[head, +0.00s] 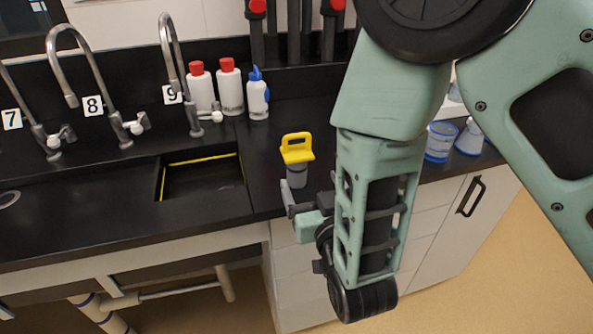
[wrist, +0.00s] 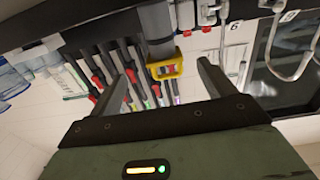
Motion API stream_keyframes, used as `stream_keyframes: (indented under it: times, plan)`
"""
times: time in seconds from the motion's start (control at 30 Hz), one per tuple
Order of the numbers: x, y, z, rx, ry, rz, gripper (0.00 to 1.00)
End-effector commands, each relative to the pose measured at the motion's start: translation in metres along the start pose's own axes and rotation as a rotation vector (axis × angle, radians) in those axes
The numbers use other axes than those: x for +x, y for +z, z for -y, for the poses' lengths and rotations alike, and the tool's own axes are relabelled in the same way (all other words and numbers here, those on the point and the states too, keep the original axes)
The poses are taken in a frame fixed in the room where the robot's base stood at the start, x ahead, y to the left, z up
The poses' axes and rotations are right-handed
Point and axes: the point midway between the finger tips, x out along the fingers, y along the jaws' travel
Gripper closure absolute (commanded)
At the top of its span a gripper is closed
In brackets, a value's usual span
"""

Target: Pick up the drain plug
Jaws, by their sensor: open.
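The drain plug (head: 297,150) has a yellow loop handle on a grey cylinder. It stands upright on the black counter, right of the sink basin. My gripper (head: 292,203) is at the counter's front edge, just in front of and below the plug in the head view, partly hidden by my own arm. In the wrist view, the plug's yellow handle (wrist: 165,71) appears between the two fingers of my gripper (wrist: 164,68), beyond the tips, with its grey body above it. The fingers are apart and nothing is held.
The sink basin (head: 203,180) with a yellow line lies left of the plug. Taps (head: 95,85) numbered 7, 8 and 9 stand behind. White bottles (head: 229,88) stand at the back. Blue-tinted glassware (head: 440,141) is right of my arm.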

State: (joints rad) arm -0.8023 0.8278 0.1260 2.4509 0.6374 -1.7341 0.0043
Motion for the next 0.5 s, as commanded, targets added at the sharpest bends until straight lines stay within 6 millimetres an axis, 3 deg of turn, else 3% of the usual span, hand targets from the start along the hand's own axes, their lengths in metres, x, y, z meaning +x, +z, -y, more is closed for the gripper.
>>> stream_keyframes:
  times: [0.23, 0.5]
  plan:
    - [0.048, -0.004, 0.0, 0.001, 0.0, -0.001, 0.18]
    - [0.069, -0.004, 0.001, 0.0, -0.001, 0.0, 0.18]
